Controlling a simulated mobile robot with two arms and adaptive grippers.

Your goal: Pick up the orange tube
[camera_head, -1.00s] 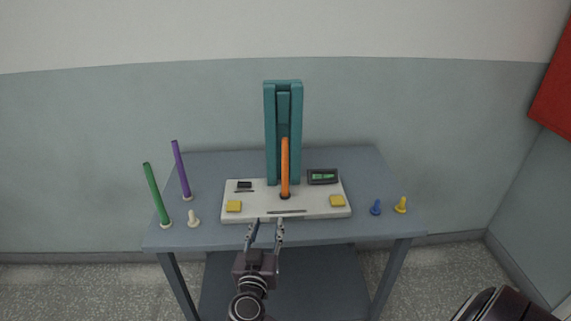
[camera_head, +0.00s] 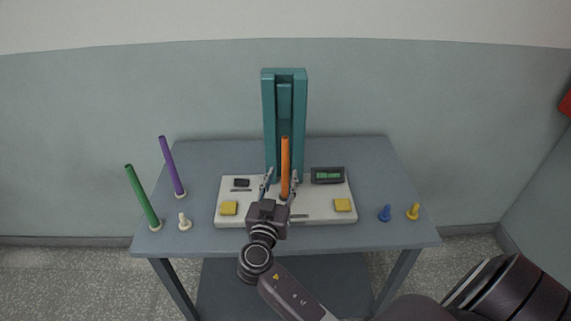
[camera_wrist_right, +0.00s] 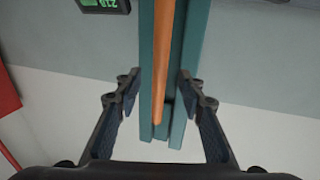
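The orange tube (camera_head: 286,155) stands upright on the white base plate (camera_head: 240,219), in front of the teal column (camera_head: 269,110). My right gripper (camera_head: 281,174) is open, with one finger on each side of the tube's lower part. In the right wrist view the orange tube (camera_wrist_right: 168,62) runs between the two spread fingers of the right gripper (camera_wrist_right: 160,77), with gaps visible on both sides. The tube's foot is partly hidden by the gripper in the head view. My left gripper is not in view.
A green tube (camera_head: 142,196) and a purple tube (camera_head: 172,166) stand at the left with a white peg (camera_head: 184,223). A blue peg (camera_head: 384,214) and a yellow peg (camera_head: 413,212) stand at the right. The plate carries yellow pads and a small display (camera_head: 327,175).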

